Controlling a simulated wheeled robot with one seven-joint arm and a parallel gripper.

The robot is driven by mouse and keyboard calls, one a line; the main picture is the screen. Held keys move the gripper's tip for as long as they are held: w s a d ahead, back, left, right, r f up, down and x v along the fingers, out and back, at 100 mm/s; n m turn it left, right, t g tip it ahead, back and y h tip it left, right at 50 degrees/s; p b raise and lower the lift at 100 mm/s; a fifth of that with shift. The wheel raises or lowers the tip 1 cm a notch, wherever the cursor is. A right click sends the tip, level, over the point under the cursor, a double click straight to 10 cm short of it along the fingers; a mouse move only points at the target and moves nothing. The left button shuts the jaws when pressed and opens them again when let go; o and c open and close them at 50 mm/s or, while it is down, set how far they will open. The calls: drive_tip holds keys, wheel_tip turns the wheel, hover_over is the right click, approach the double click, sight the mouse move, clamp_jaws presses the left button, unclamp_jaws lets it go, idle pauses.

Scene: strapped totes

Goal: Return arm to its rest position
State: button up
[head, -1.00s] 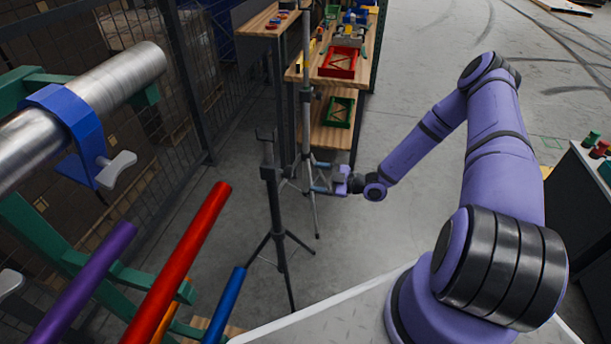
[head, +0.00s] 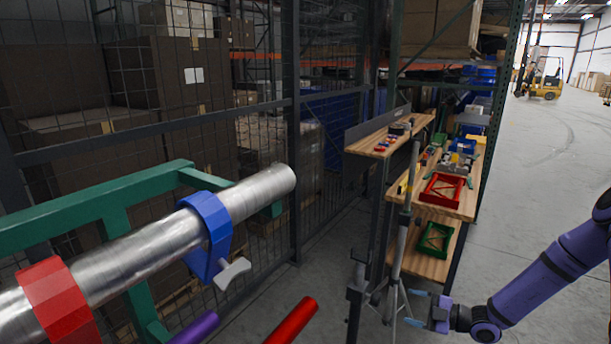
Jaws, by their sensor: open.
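My purple arm (head: 550,272) reaches in from the right edge of the head view. My gripper (head: 413,308) is at its end, low in the picture, with light blue fingertips pointing left. It is open, and I see nothing between the fingers. The fingertips appear close to a grey tripod stand (head: 401,240); I cannot tell whether they touch it. The rest of the arm is outside the frame.
A metal pipe (head: 262,193) with a blue clamp (head: 212,232) and a red clamp (head: 57,296) rests on a green frame (head: 95,208) at left. A wooden workbench (head: 466,205) holds a red tray (head: 442,188). Open floor lies at right.

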drive_tip(key=s+a+r+n+g+h, duration=0.2)
drive_tip(key=s+r+n+g+h, duration=0.25)
drive_tip(key=r+n, duration=0.95)
drive_tip(key=s+a+r+n+g+h, duration=0.25)
drive_tip(key=s+r+n+g, duration=0.25)
drive_tip(key=r+n, duration=0.85)
drive_tip(key=s+d+r+n+t+h, duration=0.2)
drive_tip(key=s+r+n+t+h, duration=0.4)
drive_tip(key=s+r+n, duration=1.1)
drive_tip(key=s+n+h, duration=0.2)
drive_tip(key=s+n, duration=0.2)
drive_tip(key=n, duration=0.1)
drive_tip(key=shift+d+r+t, duration=0.15)
drive_tip(key=shift+r+t, duration=0.2)
drive_tip(key=shift+n, duration=0.25)
